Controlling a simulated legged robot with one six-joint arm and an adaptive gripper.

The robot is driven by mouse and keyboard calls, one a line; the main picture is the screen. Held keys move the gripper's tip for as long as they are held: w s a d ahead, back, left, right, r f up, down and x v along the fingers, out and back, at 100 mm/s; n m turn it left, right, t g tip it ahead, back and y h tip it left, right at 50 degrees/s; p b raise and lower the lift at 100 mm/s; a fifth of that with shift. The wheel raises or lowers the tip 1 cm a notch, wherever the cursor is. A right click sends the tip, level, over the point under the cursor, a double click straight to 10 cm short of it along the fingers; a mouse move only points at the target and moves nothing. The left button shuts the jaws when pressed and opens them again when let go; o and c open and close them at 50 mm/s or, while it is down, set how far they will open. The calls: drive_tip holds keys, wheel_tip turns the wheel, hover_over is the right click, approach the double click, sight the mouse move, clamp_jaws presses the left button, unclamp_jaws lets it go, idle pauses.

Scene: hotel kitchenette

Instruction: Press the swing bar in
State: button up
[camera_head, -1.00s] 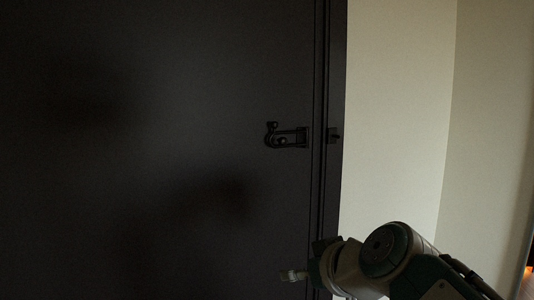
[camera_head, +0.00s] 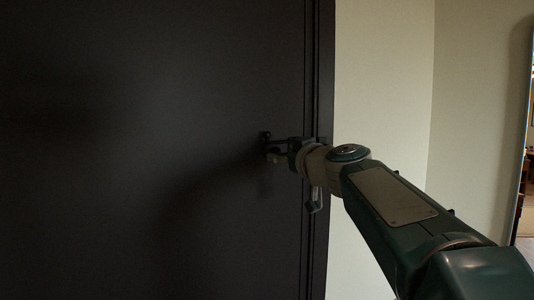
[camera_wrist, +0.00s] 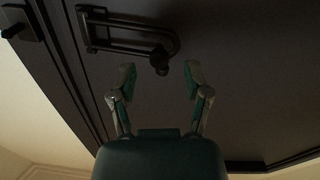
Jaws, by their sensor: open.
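The swing bar (camera_wrist: 125,22) is a dark U-shaped loop with a knob at its rounded end, mounted on the dark door (camera_wrist: 240,85). In the wrist view it lies at the top, just beyond my gripper (camera_wrist: 160,75). My gripper is open, with its two fingers apart and nothing between them. The knob sits beyond the gap between the fingertips, and I cannot tell whether anything touches. In the head view the bar's knob end (camera_head: 265,136) shows, while my gripper (camera_head: 274,155) and wrist hide much of the rest.
A dark catch (camera_wrist: 20,24) sits on the door frame beside the bar. A pale wall (camera_head: 385,80) stands right of the frame. The door face to the left is flat and clear.

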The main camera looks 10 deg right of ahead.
sight(277, 153)
drive_tip(key=shift+x, duration=1.75)
drive_tip(key=shift+c, duration=0.2)
clamp_jaws()
drive_tip(key=shift+s+y, duration=0.1)
drive_tip(key=shift+y, duration=0.2)
